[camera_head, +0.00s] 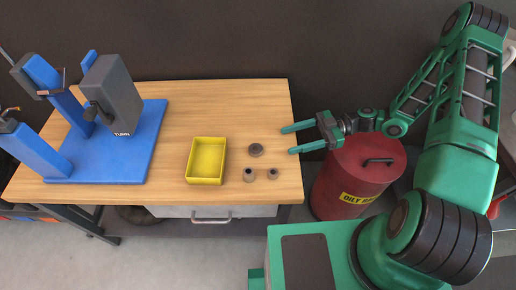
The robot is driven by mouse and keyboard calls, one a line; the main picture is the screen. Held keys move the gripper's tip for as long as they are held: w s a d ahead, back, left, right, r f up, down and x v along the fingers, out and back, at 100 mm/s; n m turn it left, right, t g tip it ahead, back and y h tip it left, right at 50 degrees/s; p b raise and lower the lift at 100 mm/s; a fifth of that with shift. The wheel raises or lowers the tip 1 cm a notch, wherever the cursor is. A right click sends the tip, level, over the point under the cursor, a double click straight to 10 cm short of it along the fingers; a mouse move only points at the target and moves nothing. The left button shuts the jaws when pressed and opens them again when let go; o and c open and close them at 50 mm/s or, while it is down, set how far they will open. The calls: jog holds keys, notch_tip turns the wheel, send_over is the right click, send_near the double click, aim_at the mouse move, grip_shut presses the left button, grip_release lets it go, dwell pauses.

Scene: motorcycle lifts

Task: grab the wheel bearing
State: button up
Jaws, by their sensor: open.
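Three small dark grey round parts lie on the wooden workbench (243,104) near its right end. One is a wide, low ring (256,150) behind the other two. In front of it stand a mid-sized cylinder (249,174) with a hole and a smaller cylinder (272,173) with a hole. Which one is the wheel bearing I cannot tell for sure; the wide ring looks most like one. My green gripper (289,140) is open and empty at the bench's right edge. Its fingers point left, to the right of the parts and apart from them.
A yellow tray (188,171) stands left of the parts and looks empty. A blue stand (113,160) with a grey block (113,92) fills the bench's left side. A red oily-waste can (352,180) stands right of the bench, under my arm. The bench's back middle is clear.

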aim_at(262, 147)
jog(key=x, duration=0.5)
jog(key=shift+r+x, duration=0.2)
jog(key=shift+x, duration=2.45)
jog(key=shift+s, duration=0.15)
jog(key=c, duration=1.2)
jog(key=shift+o, duration=0.2)
